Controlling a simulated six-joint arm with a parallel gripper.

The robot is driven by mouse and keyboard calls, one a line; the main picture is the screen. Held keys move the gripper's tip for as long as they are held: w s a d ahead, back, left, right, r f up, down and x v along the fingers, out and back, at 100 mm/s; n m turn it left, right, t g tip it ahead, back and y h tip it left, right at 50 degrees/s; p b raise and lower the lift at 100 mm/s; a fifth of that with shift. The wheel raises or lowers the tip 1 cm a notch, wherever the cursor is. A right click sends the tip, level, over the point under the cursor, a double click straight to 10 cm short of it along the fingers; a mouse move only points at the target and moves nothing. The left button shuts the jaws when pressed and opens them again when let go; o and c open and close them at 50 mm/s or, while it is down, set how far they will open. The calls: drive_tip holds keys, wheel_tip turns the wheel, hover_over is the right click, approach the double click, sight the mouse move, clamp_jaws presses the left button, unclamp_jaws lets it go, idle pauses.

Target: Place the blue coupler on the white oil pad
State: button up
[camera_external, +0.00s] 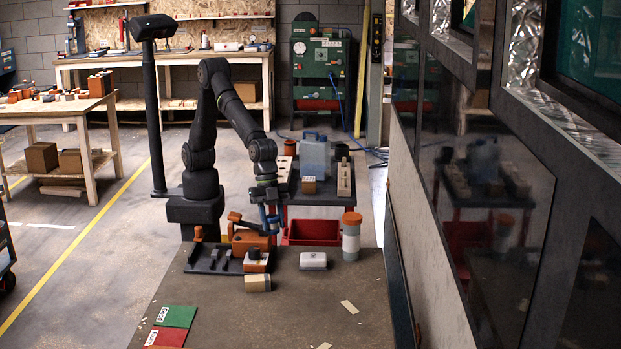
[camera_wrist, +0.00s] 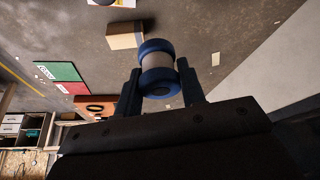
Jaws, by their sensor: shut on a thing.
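My gripper (camera_wrist: 158,80) is shut on the blue coupler (camera_wrist: 157,48), a short cylinder with blue ends and a pale grey middle band. In the wrist view, one finger is on each side of it. In the external view, my gripper (camera_external: 269,215) is above the far end of the grey table, close to an orange tool and a dark tray. The coupler shows there only as a small blue patch. A low white block (camera_external: 313,260), possibly the white oil pad, lies on the table to the right of and below my gripper in the picture.
An orange block with a white top (camera_external: 256,261) and a cardboard-coloured box (camera_external: 258,284) stand near the dark tray (camera_external: 205,259). A white jar with an orange lid (camera_external: 351,237) stands at the right. Green (camera_external: 176,316) and red (camera_external: 168,336) cards lie nearer. The table's middle is mostly clear.

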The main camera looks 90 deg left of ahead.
drive_tip(key=s+a, duration=0.2)
drive_tip(key=a, duration=0.1)
hover_over(306, 258)
drive_tip(key=a, duration=0.1)
drive_tip(key=f, duration=0.7)
drive_tip(key=shift+s+a, duration=0.15)
drive_tip(key=shift+s, duration=0.15)
drive_tip(key=shift+f, duration=1.8)
drive_tip(key=shift+f, duration=0.2)
drive_tip(key=o, duration=1)
drive_tip(key=shift+c, duration=0.2)
